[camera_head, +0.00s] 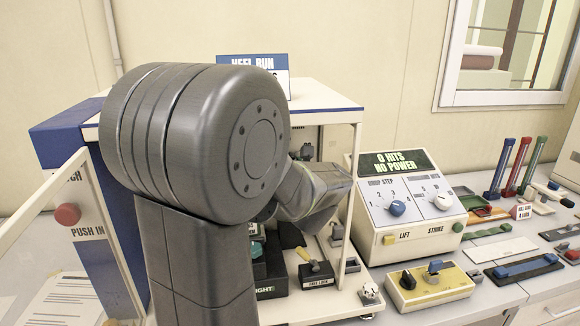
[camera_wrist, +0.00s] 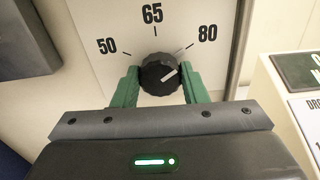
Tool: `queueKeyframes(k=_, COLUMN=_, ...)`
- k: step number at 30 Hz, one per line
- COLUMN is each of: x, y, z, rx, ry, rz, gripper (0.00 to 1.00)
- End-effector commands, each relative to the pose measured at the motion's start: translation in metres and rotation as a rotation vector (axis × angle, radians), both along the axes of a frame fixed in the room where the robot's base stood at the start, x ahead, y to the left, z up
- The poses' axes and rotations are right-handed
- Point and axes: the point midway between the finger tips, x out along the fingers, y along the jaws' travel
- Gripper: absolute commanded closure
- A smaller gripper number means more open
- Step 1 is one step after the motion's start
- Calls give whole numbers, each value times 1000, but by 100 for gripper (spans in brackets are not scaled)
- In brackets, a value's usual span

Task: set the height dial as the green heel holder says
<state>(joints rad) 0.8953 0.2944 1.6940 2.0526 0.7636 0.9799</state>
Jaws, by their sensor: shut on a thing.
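The height dial (camera_wrist: 157,76) is a round black knob on a white panel marked 50, 65 and 80 in the wrist view. Its white pointer line points up and right, toward the 80 side, a little lower than the 80 tick. My gripper (camera_wrist: 160,84) has green fingers on both sides of the knob and is shut on it. In the head view my arm hides the dial and the fingertips. Several green parts lie at the right, and an upright green bar (camera_head: 535,161) stands there; I cannot tell which is the heel holder or read its height.
A control box (camera_head: 408,207) reads "0 HITS NO POWER" right of the test frame. A yellow switch box (camera_head: 431,286) sits in front of it. A red push button (camera_head: 67,214) is at left. Blue and red upright bars (camera_head: 513,167) stand at right.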

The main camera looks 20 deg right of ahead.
Motion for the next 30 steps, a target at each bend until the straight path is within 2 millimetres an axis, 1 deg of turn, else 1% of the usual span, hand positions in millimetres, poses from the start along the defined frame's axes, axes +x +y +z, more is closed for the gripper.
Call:
queueKeyframes(k=1, x=0, y=0, z=-3, rx=-19, ry=3, rz=0, gripper=84)
queueKeyframes(k=8, x=0, y=0, z=-6, rx=-155, ry=35, rz=-1, gripper=83)
queueKeyframes(k=21, x=0, y=1, z=-7, rx=-552, ry=130, rz=-1, gripper=84)
queueKeyframes(k=30, x=0, y=1, z=-6, rx=-792, ry=188, rz=-1, gripper=84)
